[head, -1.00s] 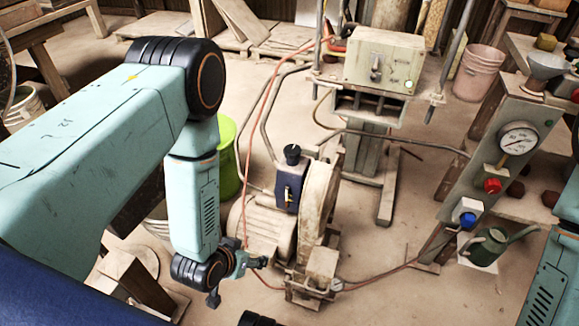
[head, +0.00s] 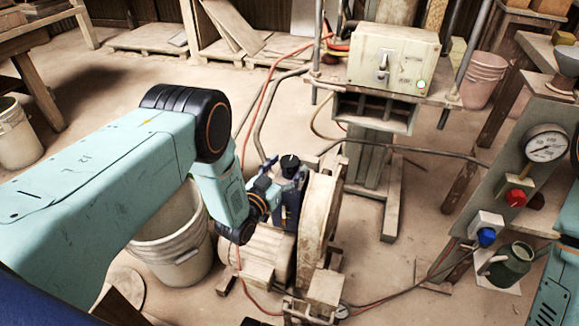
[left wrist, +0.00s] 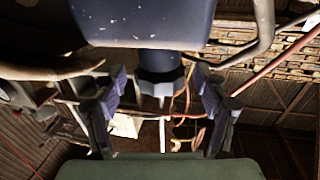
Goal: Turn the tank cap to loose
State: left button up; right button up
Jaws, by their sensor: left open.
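The tank cap (head: 290,161) is a black knob with a pale mark on top, standing on the dark blue tank (head: 292,187) of the motor unit. In the left wrist view the scene appears upside down; the cap (left wrist: 160,84) hangs below the blue tank (left wrist: 160,25). My left gripper (head: 277,172) is just left of the cap in the head view, partly overlapping the tank. In the left wrist view its two fingers (left wrist: 160,74) are open, one on each side of the cap, with gaps showing. My right gripper is not in view.
A pale flywheel guard (head: 318,215) stands right of the tank. A white bucket (head: 178,250) is below my left arm. A press with a control box (head: 394,60) stands behind. A gauge panel (head: 520,185) and watering can (head: 508,265) are at right. Hoses cross the floor.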

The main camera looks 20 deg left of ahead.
pick_arm(q)
jog(key=shift+w+d+f, duration=0.15)
jog(key=shift+w+d, duration=0.05)
jog(key=shift+w, duration=0.35)
jog(key=shift+w+r, duration=0.2)
jog(key=shift+w, duration=0.1)
jog(key=shift+f, duration=0.1)
jog(key=shift+c, duration=0.2)
jog(key=c, duration=1.1)
jog(key=shift+c, duration=0.2)
jog(key=shift+y, duration=0.3)
jog(key=shift+d+n+y, duration=0.15)
jog(key=shift+n+y, duration=1.15)
jog(key=shift+y, duration=0.4)
jog(key=shift+n+y, duration=1.5)
jog(key=shift+y, duration=1.1)
